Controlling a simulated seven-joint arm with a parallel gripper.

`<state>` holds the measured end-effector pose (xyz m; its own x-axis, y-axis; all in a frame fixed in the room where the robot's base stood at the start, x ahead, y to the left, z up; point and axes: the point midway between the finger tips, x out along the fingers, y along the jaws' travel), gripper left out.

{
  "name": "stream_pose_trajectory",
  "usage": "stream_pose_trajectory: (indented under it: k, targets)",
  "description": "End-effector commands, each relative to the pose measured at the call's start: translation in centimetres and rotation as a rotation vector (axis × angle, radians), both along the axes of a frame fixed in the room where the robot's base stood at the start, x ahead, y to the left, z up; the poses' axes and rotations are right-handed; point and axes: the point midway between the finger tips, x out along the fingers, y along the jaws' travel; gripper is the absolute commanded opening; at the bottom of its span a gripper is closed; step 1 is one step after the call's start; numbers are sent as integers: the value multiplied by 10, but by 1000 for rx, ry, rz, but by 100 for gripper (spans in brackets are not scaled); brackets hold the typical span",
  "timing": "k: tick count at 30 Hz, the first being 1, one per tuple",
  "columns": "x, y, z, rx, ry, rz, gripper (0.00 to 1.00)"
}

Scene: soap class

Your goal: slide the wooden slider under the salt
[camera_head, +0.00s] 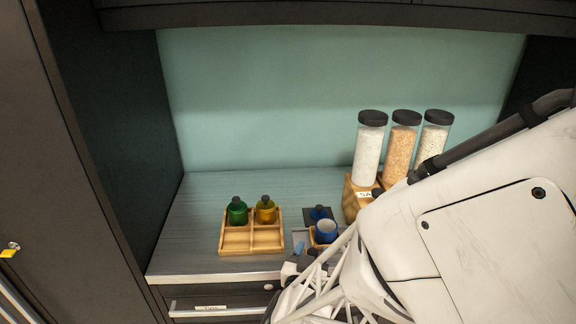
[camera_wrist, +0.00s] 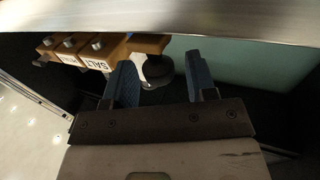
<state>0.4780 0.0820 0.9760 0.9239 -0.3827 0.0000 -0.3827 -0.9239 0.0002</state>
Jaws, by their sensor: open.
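The salt dispenser (camera_head: 369,150) is a clear jar of white grains with a black lid, leftmost of three on a wooden base. Its label (camera_wrist: 97,63) reads SALT in the wrist view. A metal knob (camera_wrist: 98,43) sits beside that label, apparently on the salt's wooden slider; how far the slider is in or out is unclear. My gripper (camera_wrist: 158,60) is open, its two blue fingers apart with nothing held between them. It appears apart from the knob, which lies left of the fingers in the wrist view. In the head view my arm hides much of the gripper and the base's front.
Two more dispensers (camera_head: 402,145) (camera_head: 434,138) stand right of the salt. A wooden tray (camera_head: 237,240) holds a green and a yellow bottle. The counter's left and back are clear. A drawer handle runs below its front edge.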

Motion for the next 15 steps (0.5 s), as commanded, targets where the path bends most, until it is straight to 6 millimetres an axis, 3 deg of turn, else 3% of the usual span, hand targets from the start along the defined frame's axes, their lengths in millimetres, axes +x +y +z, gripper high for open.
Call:
stream_pose_trajectory:
  k: [15]
  targets:
    - [23, -9, 0, 0, 0, 0, 52]
